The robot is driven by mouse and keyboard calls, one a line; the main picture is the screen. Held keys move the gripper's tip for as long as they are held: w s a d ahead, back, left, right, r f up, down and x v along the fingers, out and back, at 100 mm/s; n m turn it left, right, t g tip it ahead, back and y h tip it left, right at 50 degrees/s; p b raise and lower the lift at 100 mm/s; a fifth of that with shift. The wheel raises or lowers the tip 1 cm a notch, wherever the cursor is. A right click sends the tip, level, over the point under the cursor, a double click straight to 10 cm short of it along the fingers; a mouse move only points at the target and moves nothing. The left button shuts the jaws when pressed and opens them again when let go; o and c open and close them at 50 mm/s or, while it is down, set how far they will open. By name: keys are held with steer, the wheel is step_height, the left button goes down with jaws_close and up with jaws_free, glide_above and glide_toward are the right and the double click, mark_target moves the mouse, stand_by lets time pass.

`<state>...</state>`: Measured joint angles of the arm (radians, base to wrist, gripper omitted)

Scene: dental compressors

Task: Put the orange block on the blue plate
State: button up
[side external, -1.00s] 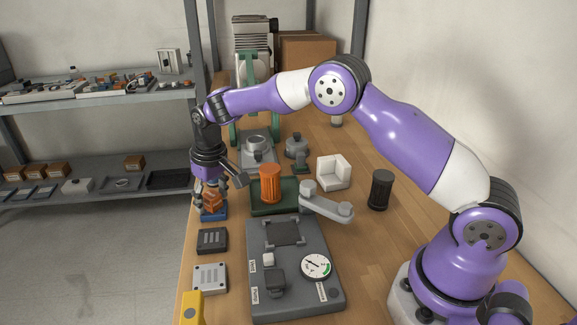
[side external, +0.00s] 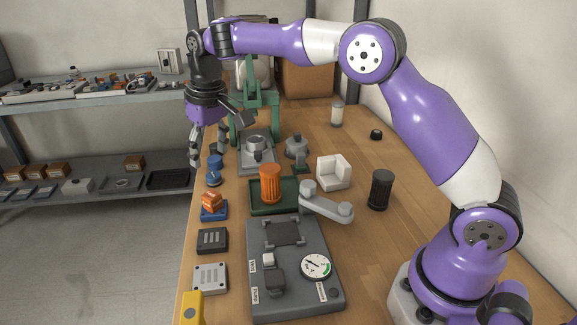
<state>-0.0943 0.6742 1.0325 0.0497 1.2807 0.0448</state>
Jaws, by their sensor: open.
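The orange block (side external: 212,200) sits on the small blue plate (side external: 214,215) near the left edge of the bench. It looks slightly tilted, and the plate's rim shows below it. My gripper (side external: 208,157) is open and empty, above and behind the block in the picture and clear of it. Its fingers hang down and apart, with nothing between them.
A blue knobbed part (side external: 214,173) stands just below my gripper. An orange ribbed cylinder (side external: 270,183) stands in a green tray (side external: 262,209) to the right. A grey panel with a gauge (side external: 316,266) lies in front. Bare bench shows at the right.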

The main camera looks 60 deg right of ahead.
steer(key=s+d+r+t, duration=0.25)
steer(key=s+r, duration=0.45)
steer(key=s, duration=0.6)
steer(key=s+d+f+t, duration=0.1)
steer(key=s+f, duration=0.3)
steer(key=s, duration=0.7)
